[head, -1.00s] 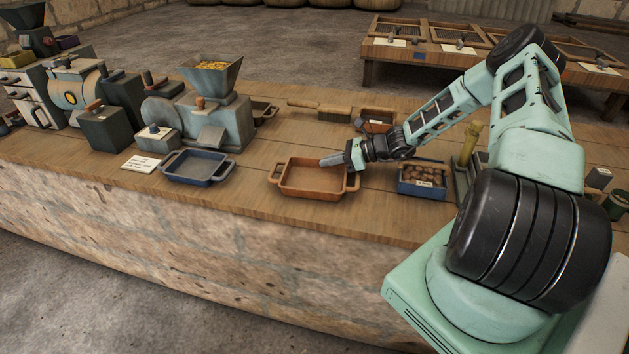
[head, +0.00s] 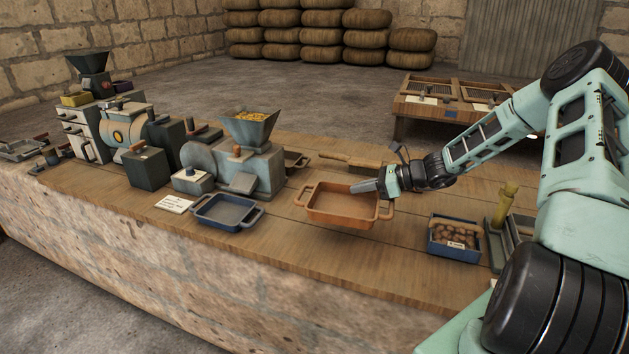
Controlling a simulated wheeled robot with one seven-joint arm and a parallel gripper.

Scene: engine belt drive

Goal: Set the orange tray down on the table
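The orange tray (head: 332,221) is a shallow rectangular pan with a handle at each end. It appears to hang a little above the wooden table (head: 290,252), roughly level, with its inside empty. My gripper (head: 374,187) reaches in from the right and is shut on the tray's right side near the handle. One long grey finger shows above the rim; the other finger is hidden.
A blue tray (head: 226,212) lies to the left and a blue box of brown lumps (head: 453,240) to the right. Bare tabletop shows in front of the orange tray.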

